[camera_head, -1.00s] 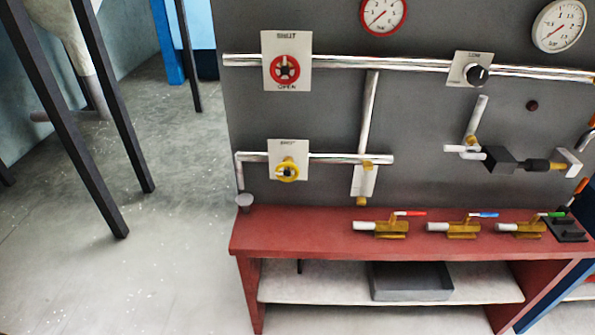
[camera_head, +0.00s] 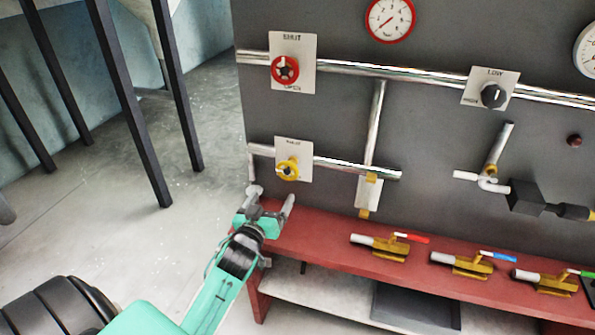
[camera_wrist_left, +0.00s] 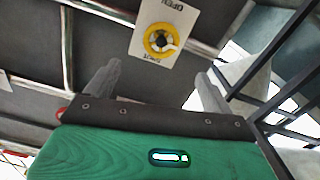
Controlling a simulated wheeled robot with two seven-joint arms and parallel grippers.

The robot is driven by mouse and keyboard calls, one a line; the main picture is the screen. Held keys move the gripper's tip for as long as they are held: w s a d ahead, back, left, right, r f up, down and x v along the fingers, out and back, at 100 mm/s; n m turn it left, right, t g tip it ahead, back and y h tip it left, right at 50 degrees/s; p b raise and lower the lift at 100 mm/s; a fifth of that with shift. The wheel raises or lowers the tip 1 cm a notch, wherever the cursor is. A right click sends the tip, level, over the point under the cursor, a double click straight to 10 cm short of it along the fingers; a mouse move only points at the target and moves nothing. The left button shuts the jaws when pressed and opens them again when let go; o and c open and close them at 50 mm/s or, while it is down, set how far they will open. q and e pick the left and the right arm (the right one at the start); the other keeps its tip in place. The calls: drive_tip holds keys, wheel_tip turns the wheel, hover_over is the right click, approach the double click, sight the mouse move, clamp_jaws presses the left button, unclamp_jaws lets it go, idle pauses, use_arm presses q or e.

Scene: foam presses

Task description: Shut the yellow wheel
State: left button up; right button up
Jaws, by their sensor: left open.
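The yellow wheel (camera_head: 287,170) is on a white plate (camera_head: 305,148) at the lower left of the grey panel, on the lower pipe. In the left wrist view the yellow wheel (camera_wrist_left: 160,40) shows upside down, ahead of the fingers and apart from them. My left gripper (camera_head: 272,198) is open and empty, just below the wheel and a little to its left, over the red bench's left end. In the left wrist view its two fingers (camera_wrist_left: 157,85) stand wide apart with the wheel beyond the gap. My right gripper is not in view.
A red wheel (camera_head: 285,70) is on a plate above. The red bench (camera_head: 330,228) carries several brass valves, such as the red-handled one (camera_head: 380,245). A black knob (camera_head: 493,95) is to the right. Open floor (camera_head: 110,230) lies to the left, with dark legs standing on it.

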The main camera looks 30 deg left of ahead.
sight(286, 171)
use_arm(q)
drive_tip(key=p+x, duration=0.2)
drive_tip(key=x, duration=1)
drive_tip(key=shift+a+r+p, duration=0.1)
drive_tip(key=shift+a+p, duration=0.05)
drive_tip(key=shift+p, duration=0.25)
drive_tip(key=shift+x, duration=0.85)
drive_tip(key=c, duration=1)
